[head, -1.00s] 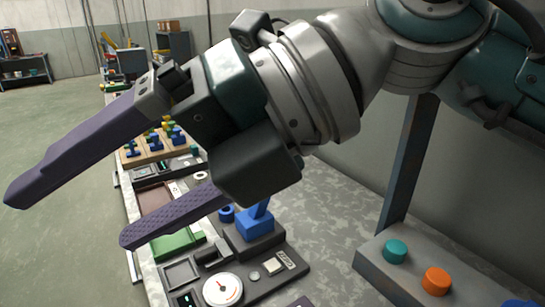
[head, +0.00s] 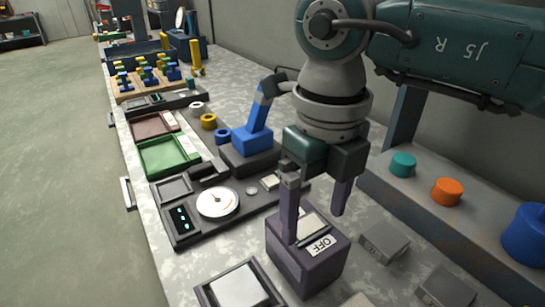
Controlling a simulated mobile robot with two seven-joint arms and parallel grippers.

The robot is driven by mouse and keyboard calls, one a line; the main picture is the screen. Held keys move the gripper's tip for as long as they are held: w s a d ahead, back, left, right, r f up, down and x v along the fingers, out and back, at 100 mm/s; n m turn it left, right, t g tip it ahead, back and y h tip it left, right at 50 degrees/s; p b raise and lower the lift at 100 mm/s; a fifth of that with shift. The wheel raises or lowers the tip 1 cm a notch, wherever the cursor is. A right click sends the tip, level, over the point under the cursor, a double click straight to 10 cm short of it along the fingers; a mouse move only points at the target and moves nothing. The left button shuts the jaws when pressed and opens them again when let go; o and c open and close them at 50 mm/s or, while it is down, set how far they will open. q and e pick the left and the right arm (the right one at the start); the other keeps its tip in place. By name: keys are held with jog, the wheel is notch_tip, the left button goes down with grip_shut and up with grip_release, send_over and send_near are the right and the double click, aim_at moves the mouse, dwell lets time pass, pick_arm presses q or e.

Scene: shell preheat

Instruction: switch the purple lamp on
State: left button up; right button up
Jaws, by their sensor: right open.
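A dark purple box (head: 298,267) stands at the lower middle of the head view. Its top carries a pale plate (head: 313,228) and a white label reading OFF (head: 321,245). I take this box for the purple lamp or its switch; no glow shows on it. My right gripper (head: 314,226) points down over the box with its two fingers spread and nothing between them. One finger overlaps the box's top at the left, the other hangs by its far right side. Whether a finger touches the box I cannot tell. My left gripper is not in view.
A dial gauge panel (head: 246,218) lies left of the box, and a blue clamp-like fixture (head: 252,140) stands behind it. A grey console with teal (head: 403,164) and orange (head: 447,191) knobs lies to the right. Low grey blocks (head: 384,242) sit nearby. Trays and pegs line the bench beyond.

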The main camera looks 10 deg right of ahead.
jog(key=shift+f, duration=0.65)
